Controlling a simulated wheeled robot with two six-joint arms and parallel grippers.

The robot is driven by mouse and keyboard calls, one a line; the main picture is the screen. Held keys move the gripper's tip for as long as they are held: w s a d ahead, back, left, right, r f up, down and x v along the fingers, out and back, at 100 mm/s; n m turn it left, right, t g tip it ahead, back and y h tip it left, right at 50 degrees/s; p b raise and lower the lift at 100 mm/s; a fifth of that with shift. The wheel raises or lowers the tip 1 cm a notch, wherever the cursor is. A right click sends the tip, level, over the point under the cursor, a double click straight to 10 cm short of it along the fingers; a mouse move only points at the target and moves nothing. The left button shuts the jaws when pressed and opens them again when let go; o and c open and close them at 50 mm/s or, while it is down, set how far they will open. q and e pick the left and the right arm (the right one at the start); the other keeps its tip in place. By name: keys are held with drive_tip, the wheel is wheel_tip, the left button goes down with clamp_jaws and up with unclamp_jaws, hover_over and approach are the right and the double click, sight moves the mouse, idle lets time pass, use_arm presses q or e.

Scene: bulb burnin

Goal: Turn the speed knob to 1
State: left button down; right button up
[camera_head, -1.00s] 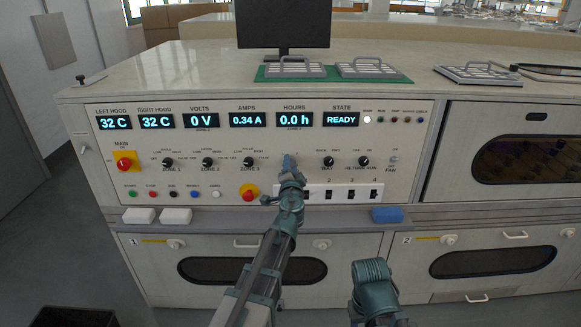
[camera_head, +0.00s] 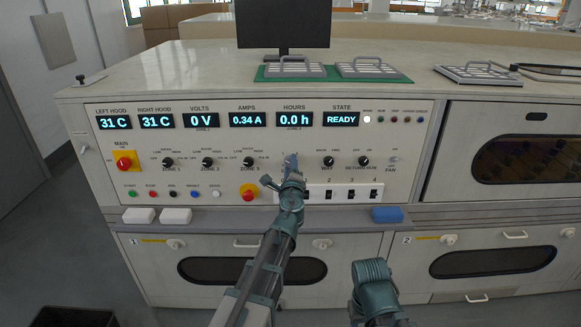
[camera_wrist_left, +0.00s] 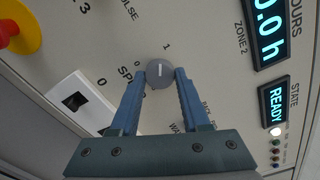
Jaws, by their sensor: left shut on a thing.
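The speed knob (camera_wrist_left: 159,73) is a round grey dial with a white line, on the pale panel in the left wrist view. Its line points up in the picture, close to the printed 1 and away from the 0 at its left. My left gripper (camera_wrist_left: 161,78) is shut on the knob, one blue finger on each side. In the head view my left gripper (camera_head: 290,160) reaches the panel and hides the knob. Part of my right arm shows at the bottom, but its gripper does not.
A red emergency button (camera_head: 249,191) sits left of my left gripper. A ledge with a blue block (camera_head: 387,215) runs below. The state display (camera_head: 341,119) reads READY.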

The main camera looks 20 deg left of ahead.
use_arm(q)
drive_tip(key=shift+m, duration=1.5)
drive_tip(key=shift+c, duration=1.9)
unclamp_jaws()
drive_tip(key=shift+s, duration=0.1)
